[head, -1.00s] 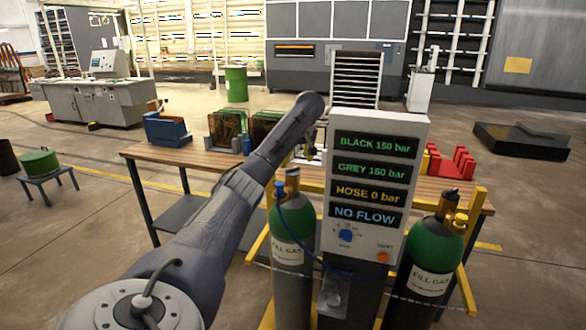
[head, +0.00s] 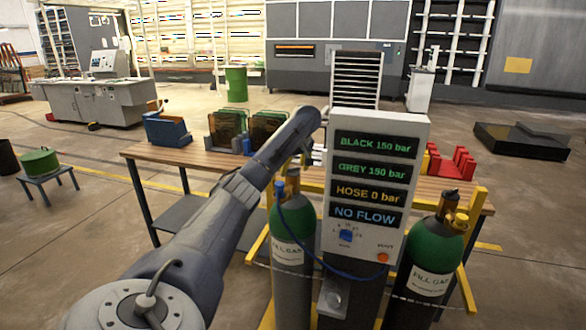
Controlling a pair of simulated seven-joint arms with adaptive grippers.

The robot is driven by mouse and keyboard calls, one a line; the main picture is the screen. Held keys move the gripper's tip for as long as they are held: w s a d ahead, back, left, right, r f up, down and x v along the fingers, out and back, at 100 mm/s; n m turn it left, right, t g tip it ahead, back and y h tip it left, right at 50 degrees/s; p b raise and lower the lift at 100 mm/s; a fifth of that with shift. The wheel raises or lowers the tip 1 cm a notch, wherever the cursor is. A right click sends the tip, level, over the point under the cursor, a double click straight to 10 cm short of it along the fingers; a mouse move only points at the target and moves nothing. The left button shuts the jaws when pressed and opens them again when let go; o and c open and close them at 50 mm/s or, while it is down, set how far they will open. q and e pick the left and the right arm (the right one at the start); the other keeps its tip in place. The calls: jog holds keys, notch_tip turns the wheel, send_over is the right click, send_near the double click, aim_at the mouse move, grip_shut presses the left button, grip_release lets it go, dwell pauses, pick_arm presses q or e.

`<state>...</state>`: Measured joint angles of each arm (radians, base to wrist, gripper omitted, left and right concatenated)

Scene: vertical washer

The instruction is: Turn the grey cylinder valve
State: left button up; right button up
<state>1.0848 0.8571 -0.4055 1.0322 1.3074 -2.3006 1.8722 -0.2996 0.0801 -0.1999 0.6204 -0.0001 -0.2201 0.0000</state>
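The left cylinder (head: 291,245) has a brownish valve (head: 292,182) on top and a blue hose. The right cylinder (head: 432,250) has a valve (head: 448,203) with a black knob and a yellow fitting. The panel (head: 375,230) reads BLACK 150 bar, GREY 150 bar, HOSE 0 bar, NO FLOW. My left gripper (head: 313,155) is above and slightly right of the left valve, partly hidden by my wrist and the panel. Its finger opening is unclear. My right gripper is out of view.
A blue dial (head: 346,236) and an orange button (head: 383,258) are on the panel. A yellow frame (head: 466,288) and chain surround the cylinders. The workbench (head: 185,155) behind carries a blue bin (head: 168,131), racks and red holders (head: 464,163).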

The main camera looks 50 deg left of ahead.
pick_arm(q)
grip_shut()
dwell(0.5)
jog(key=m+t, duration=0.1)
jog(key=m, duration=0.3)
jog(key=shift+s+a+m+t+h, duration=0.1)
jog(key=shift+s+m+t+h, duration=0.05)
jog(key=shift+m+t+h, duration=0.25)
jog(key=m+t+h, duration=0.1)
jog(key=m, duration=0.3)
jog(key=shift+r+m, duration=0.1)
jog(key=shift+m, duration=0.2)
jog(key=m+h, duration=0.2)
jog(key=m, duration=0.2)
jog(key=shift+a+t, duration=0.1)
jog(key=shift+t, duration=0.3)
jog(key=shift+m+h, duration=0.8)
jog(key=shift+m, duration=1.5)
jog(key=shift+o, duration=1.6)
grip_release()
